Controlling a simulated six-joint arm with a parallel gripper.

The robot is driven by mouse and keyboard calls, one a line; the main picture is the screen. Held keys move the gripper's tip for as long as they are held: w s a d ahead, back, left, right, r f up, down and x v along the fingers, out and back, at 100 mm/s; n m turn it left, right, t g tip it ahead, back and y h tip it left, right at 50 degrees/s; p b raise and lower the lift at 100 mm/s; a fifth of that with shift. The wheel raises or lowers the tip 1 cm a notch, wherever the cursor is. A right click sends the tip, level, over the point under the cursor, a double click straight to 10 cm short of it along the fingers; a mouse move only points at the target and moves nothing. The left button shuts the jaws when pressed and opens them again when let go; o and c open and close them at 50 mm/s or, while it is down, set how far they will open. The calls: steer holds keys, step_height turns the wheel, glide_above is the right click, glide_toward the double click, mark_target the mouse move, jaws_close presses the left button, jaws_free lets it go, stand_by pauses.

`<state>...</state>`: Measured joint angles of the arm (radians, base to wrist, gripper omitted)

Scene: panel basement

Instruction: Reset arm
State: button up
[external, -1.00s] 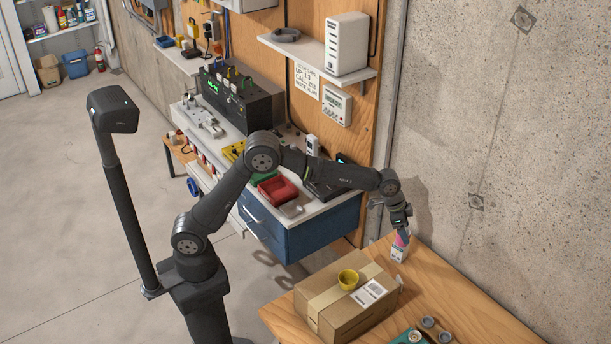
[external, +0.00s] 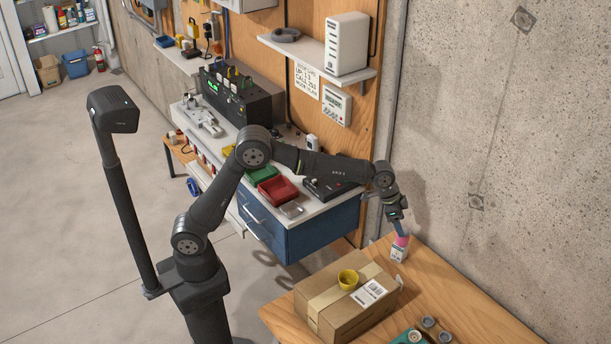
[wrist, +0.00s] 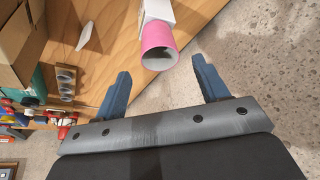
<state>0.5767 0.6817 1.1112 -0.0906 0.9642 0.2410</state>
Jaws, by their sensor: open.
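My gripper (external: 399,218) is at the end of my arm above the wooden table (external: 440,292), near the concrete wall. In the wrist view my gripper (wrist: 162,90) has its two blue fingers wide apart with nothing between them. A pink cylinder, open at its end (wrist: 156,42), sits just beyond the fingers and joins a white box-like piece (wrist: 158,12). In the external view the pink piece (external: 402,241) shows at the top of the small white item (external: 398,254) on the table, just below the fingertips.
A teal item (external: 408,337) and round grey pieces (external: 437,330) lie at the front. The workbench (external: 300,222) with red bin (external: 278,189) lies below my arm.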

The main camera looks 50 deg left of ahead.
steer(key=x, duration=0.5)
steer(key=shift+f, duration=0.3)
step_height(320, 180, up, 5)
steer(key=shift+s+d+f, duration=0.1)
steer(key=shift+d+f, duration=0.05)
steer(key=s+d+r, duration=0.5)
steer(key=s+r, duration=0.2)
steer(key=s, duration=0.4)
steer(key=d+f+m+g+h, duration=0.1)
steer(key=d+f+m+g, duration=0.1)
steer(key=d+f+m, duration=0.75)
steer(key=w+f+n, duration=0.1)
steer(key=w+f, duration=0.1)
steer(key=w, duration=0.1)
steer(key=w+f+n, duration=0.1)
steer(key=w, duration=0.3)
steer(key=w+f+n, duration=0.1)
steer(key=w+f, duration=0.1)
steer(key=w, duration=0.1)
steer(key=shift+w+a+f+n, duration=0.3)
steer(key=shift+w+f+n, duration=0.05)
steer(key=shift+w+a+f, duration=0.1)
steer(key=shift+w+f, duration=0.2)
steer(key=shift+f, duration=0.25)
steer(key=shift+r, duration=0.1)
